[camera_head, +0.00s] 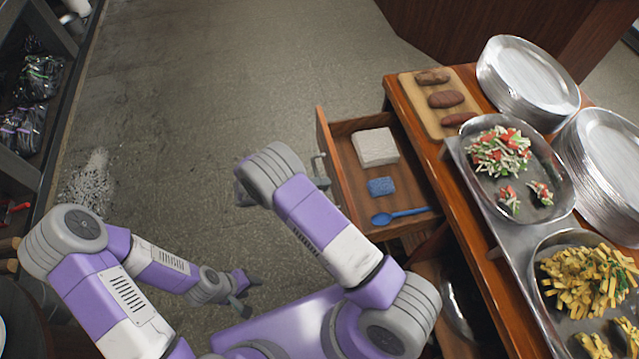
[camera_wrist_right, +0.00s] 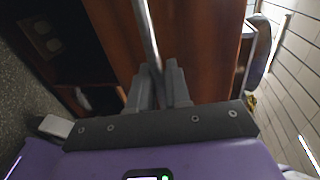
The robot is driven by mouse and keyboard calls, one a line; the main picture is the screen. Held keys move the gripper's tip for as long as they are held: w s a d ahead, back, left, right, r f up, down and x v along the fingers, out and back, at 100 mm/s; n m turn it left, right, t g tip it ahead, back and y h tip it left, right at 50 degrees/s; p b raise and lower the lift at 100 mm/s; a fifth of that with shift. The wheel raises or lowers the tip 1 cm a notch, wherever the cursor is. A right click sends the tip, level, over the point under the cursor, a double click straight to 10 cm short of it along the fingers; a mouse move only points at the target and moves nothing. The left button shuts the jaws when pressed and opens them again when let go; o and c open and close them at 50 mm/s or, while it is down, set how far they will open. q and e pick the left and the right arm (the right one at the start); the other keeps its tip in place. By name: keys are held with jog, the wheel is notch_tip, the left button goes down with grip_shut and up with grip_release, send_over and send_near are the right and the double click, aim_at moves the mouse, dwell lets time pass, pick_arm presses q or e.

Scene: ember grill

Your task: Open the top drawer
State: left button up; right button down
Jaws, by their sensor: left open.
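The top drawer (camera_head: 326,135) of the wooden cabinet is pulled out in the head view. A white block (camera_head: 375,147), a blue sponge (camera_head: 381,186) and a blue spoon (camera_head: 400,215) lie in it. Its metal bar handle (camera_head: 320,170) shows on the drawer's front, partly behind my right arm. In the right wrist view the handle (camera_wrist_right: 148,35) runs down between the fingers of my right gripper (camera_wrist_right: 160,85), which look closed around it. My left gripper (camera_head: 248,291) is open and empty, low over the floor, away from the drawer.
The cabinet top (camera_head: 405,100) holds a board (camera_head: 415,90) with brown food pieces, stacked metal plates (camera_head: 527,80) and trays of chopped food (camera_head: 500,150). A dark shelf (camera_head: 35,100) stands at the far left. The floor (camera_head: 230,70) left of the drawer is clear.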

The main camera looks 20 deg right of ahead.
jog(key=c, duration=1.3)
grip_release()
jog(key=shift+c, duration=0.2)
jog(key=v, duration=0.7)
jog(key=shift+a, duration=0.25)
